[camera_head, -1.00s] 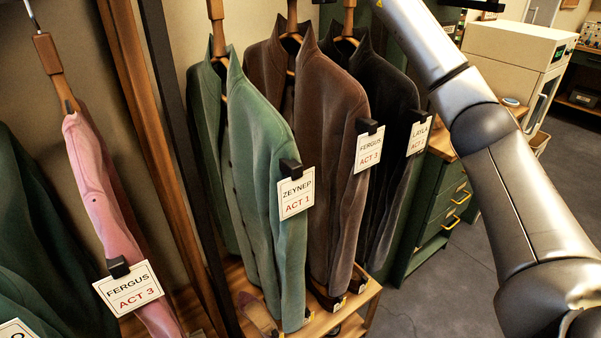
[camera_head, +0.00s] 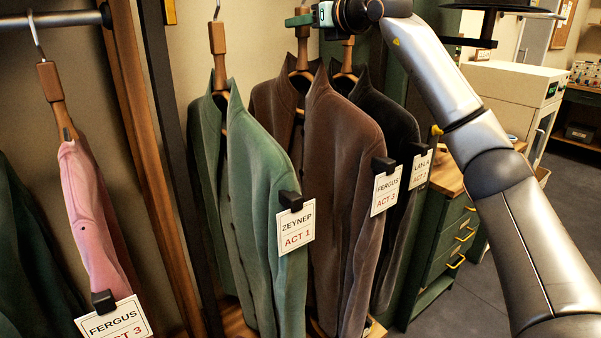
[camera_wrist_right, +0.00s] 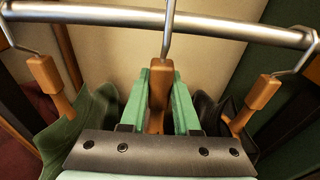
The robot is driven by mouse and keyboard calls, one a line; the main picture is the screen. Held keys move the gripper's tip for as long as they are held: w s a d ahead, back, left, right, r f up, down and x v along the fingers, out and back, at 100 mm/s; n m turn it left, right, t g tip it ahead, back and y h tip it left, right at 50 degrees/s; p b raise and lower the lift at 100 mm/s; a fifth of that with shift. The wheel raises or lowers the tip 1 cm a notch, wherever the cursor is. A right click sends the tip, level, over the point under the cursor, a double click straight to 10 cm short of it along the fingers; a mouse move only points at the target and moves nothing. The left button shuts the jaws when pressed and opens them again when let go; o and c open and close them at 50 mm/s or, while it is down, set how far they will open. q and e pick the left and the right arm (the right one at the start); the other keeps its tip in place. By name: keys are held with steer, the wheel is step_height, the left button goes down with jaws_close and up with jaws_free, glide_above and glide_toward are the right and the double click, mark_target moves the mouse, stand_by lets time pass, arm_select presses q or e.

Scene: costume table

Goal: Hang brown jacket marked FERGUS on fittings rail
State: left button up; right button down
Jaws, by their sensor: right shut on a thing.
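The brown jacket (camera_head: 340,150) with the FERGUS ACT 3 tag (camera_head: 386,190) hangs upright from its wooden hanger, between a green and a black jacket. My right gripper (camera_head: 300,20) is shut on the neck of its hanger (camera_head: 302,50). In the right wrist view my green fingers (camera_wrist_right: 158,100) close on both sides of the hanger neck (camera_wrist_right: 157,88). The hook (camera_wrist_right: 168,25) rises across the metal rail (camera_wrist_right: 225,24); I cannot tell whether the rail bears it. My left gripper is not in view.
The green ZEYNEP jacket (camera_head: 265,180) and black LAYLA jacket (camera_head: 395,125) hang close on either side. A pink jacket (camera_head: 90,210), also tagged FERGUS ACT 3, hangs left beyond wooden and dark uprights, under another rail (camera_head: 70,19). A green drawer cabinet (camera_head: 440,250) stands at right.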

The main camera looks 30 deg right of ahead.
mark_target(315, 61)
steer(key=shift+s+d+r+b, duration=0.15)
steer(key=shift+s+b, duration=0.2)
steer(key=shift+s, duration=0.3)
steer(key=shift+s+a+r+b, duration=0.1)
steer(key=shift+s+b, duration=0.25)
steer(key=shift+s, duration=0.3)
steer(key=shift+s+d+b, duration=0.1)
steer(key=shift+s+b, duration=0.45)
steer(key=shift+s, duration=0.25)
steer(key=shift+s+d+r+b, duration=0.15)
steer(key=shift+s+b, duration=0.5)
steer(key=shift+s, duration=1)
steer(key=shift+s+d+r+b, duration=0.15)
steer(key=shift+s+b, duration=0.5)
steer(key=shift+s, duration=0.95)
steer(key=s+b, duration=0.1)
steer(key=s, duration=0.7)
steer(key=shift+d, duration=0.3)
steer(key=shift+w+r, duration=0.1)
